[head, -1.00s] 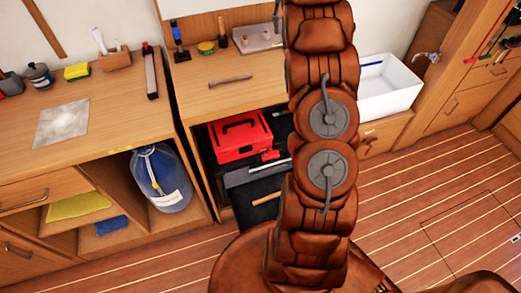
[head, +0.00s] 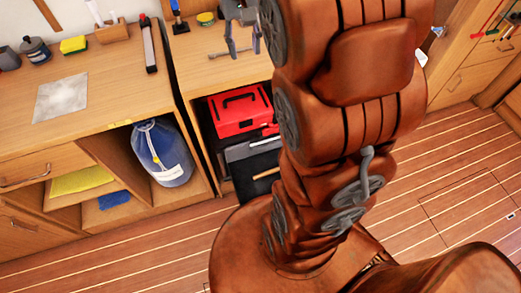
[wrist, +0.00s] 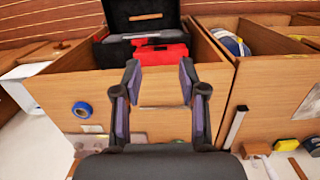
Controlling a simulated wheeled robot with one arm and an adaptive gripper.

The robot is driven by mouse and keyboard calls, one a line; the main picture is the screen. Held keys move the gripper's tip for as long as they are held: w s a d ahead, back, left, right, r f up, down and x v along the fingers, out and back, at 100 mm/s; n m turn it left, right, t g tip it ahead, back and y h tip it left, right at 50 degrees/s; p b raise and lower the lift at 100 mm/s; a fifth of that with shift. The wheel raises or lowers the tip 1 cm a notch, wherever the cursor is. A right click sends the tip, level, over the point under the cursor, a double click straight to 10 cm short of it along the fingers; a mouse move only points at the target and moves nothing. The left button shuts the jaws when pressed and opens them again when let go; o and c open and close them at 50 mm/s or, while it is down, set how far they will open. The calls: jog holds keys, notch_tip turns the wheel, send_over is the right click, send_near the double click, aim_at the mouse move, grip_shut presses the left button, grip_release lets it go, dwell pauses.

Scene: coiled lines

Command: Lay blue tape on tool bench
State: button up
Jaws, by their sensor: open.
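The blue tape (wrist: 82,110), a blue ring with a pale centre, appears in the wrist view on the wooden surface of the tool bench (wrist: 115,98), left of my gripper (wrist: 160,70). My arm hides that part of the bench in the head view, so I do not see the tape there. My gripper also shows in the head view (head: 242,48), above the bench top (head: 195,68). Its fingers are spread with nothing between them. They are apart from the tape.
A thin handled tool (wrist: 165,107) lies on the bench beneath my gripper. A red toolbox (head: 240,110) sits below the bench top. A yellow sponge (head: 73,45) and grey sheet (head: 61,98) lie on the left counter.

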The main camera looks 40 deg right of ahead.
jog(key=s+a+f+n, duration=0.1)
jog(key=s+a+f, duration=0.2)
jog(key=s, duration=0.4)
jog(key=s+a+f+n, duration=0.1)
jog(key=s+a+f, duration=0.1)
jog(key=s+a, duration=0.3)
jog(key=s+a+f+n, duration=0.2)
jog(key=s+a+f, duration=0.1)
jog(key=s, duration=0.6)
jog(key=shift+s+a+f+g, duration=0.3)
jog(key=shift+a+g, duration=0.1)
jog(key=shift+a, duration=0.15)
